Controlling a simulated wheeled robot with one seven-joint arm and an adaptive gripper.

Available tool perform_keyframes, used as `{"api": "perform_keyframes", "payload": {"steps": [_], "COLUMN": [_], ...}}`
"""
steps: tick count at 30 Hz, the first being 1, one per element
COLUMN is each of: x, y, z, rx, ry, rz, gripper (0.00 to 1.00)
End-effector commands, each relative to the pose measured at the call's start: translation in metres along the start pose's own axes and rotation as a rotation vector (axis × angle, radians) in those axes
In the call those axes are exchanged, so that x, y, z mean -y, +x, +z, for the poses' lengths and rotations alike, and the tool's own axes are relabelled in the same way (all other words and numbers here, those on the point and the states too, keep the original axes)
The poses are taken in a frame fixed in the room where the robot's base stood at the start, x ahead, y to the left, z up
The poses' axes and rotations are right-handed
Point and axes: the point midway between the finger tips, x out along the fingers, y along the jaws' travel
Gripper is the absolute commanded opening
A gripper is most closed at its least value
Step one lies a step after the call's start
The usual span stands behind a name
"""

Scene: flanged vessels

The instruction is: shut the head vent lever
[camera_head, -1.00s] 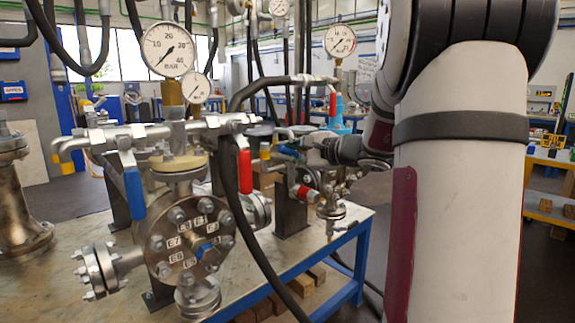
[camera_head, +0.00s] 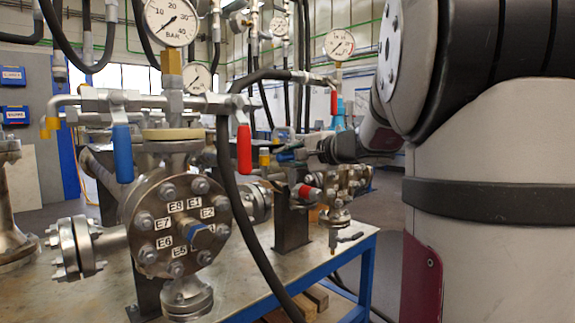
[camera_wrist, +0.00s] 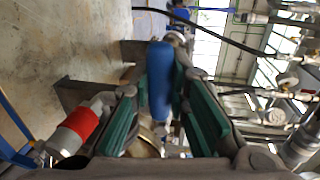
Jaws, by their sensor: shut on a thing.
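My gripper (camera_head: 318,151) is at the smaller flanged vessel (camera_head: 345,180) in the middle distance in the head view. A blue lever handle (camera_head: 288,156) shows at its fingertips. In the wrist view this blue lever handle (camera_wrist: 160,80) lies between the green finger pads of my gripper (camera_wrist: 163,105), which is shut on it. The handle's far end and its valve body are partly hidden in the wrist view. The pictures do not label the head vent lever.
A large flanged vessel (camera_head: 180,225) with blue (camera_head: 123,153) and red (camera_head: 244,150) levers stands in front. A black hose (camera_head: 228,200) hangs past it. A red-banded fitting (camera_wrist: 78,125) sits beside one finger.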

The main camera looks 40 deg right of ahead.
Motion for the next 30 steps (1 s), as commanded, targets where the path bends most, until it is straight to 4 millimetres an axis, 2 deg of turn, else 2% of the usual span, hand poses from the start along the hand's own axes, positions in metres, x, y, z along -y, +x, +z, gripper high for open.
{"api": "perform_keyframes", "payload": {"steps": [15, 16, 18, 19, 30], "x": [-0.0036, -0.0036, -0.0036, -0.0034, -0.0014], "y": [0.0005, 0.0005, 0.0006, 0.0006, -0.0035], "z": [0.0001, 0.0001, 0.0002, 0.0002, -0.0002], "rx": [-0.002, -0.002, -0.001, -0.001, -0.003], "ry": [-0.014, -0.014, -0.014, -0.014, -0.014], "rz": [0.006, 0.006, 0.006, 0.005, 0.002], "gripper": [0.0, 0.18, 0.34, 0.37, 0.37]}}
